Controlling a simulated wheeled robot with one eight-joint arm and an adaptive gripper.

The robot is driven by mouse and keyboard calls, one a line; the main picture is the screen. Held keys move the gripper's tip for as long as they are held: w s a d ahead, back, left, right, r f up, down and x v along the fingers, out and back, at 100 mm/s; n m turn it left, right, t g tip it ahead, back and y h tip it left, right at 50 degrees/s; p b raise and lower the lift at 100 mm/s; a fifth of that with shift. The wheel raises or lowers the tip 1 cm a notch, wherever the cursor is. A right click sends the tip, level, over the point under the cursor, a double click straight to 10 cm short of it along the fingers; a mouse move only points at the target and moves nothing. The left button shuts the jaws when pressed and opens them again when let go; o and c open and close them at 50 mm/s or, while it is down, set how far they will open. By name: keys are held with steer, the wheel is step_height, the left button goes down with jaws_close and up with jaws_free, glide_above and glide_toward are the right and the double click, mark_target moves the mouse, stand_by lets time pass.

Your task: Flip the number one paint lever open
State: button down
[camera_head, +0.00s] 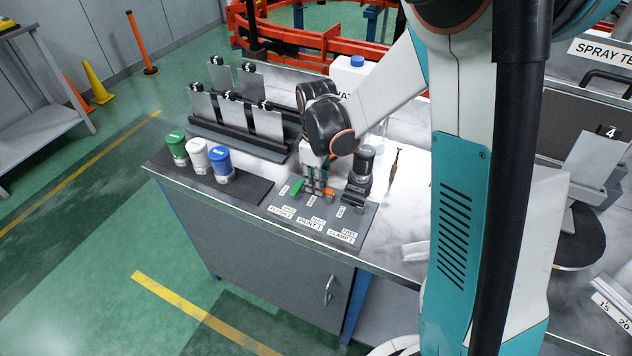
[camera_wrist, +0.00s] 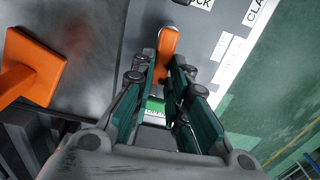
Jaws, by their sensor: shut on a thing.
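The paint lever is an orange handle (camera_wrist: 168,45) on the dark lever panel (camera_wrist: 205,40). In the wrist view it runs between the two fingers of my gripper (camera_wrist: 163,75), which are closed about it. In the head view my gripper (camera_head: 316,183) reaches down to the panel, and the orange lever (camera_head: 328,192) shows at the right of the fingers. The panel carries printed labels, with the paint label (camera_head: 310,224) in the middle. The lever's lower part is hidden by my gripper.
Green, white and blue-lidded cups (camera_head: 220,163) stand on a mat at left. Grey plates on a rack (camera_head: 240,115) stand behind. A dark cylindrical device (camera_head: 361,172) stands close right of my gripper. A white bottle (camera_head: 350,75) is behind. An orange square-based piece (camera_wrist: 30,72) is at left in the wrist view.

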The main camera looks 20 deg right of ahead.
steer(key=shift+w+d+m, duration=0.1)
steer(key=shift+m, duration=0.3)
steer(key=c, duration=1.6)
jaws_free()
steer(key=shift+o, duration=0.2)
step_height(320, 180, up, 12)
